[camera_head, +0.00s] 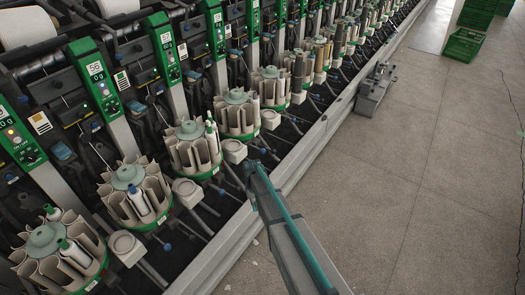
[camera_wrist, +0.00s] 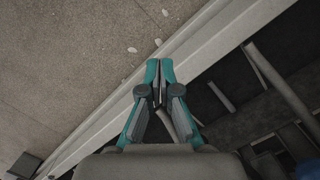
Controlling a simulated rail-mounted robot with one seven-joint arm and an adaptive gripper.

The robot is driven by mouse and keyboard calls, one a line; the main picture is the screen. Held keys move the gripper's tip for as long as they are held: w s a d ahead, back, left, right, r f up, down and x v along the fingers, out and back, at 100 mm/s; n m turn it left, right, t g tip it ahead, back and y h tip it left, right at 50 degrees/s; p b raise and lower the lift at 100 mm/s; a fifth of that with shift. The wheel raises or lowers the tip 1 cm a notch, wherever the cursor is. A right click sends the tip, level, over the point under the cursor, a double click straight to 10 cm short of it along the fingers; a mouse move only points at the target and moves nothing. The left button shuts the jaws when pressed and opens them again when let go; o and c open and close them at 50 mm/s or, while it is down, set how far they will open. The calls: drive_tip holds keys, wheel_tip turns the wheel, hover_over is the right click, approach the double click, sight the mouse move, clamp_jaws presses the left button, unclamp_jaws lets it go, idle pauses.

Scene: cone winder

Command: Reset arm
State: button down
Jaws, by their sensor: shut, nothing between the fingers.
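My gripper (camera_wrist: 160,68) shows in the wrist view with its two teal fingers brought together at the tips. Nothing is held between them. It hangs over the pale rail (camera_wrist: 208,55) along the machine's front edge. In the head view my grey and teal arm reaches up from the bottom toward that rail, and the fingers cannot be made out there. The winder's round bobbin magazines (camera_head: 194,148) stand to the left of the arm's end.
Several magazines line the machine, some holding bobbins, with green-lit panels (camera_head: 168,55) behind. A grey metal unit (camera_head: 375,92) sits by the rail farther back. Green crates (camera_head: 463,44) stand at the top right. The floor (camera_head: 400,200) at right is mostly clear.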

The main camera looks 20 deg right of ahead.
idle(0.3)
drive_tip(key=s+f+g, duration=0.2)
drive_tip(key=s+f, duration=0.1)
drive_tip(key=s, duration=2)
drive_tip(key=s+f+g, duration=0.3)
drive_tip(key=s, duration=2.1)
drive_tip(key=shift+s, duration=0.1)
idle(1.6)
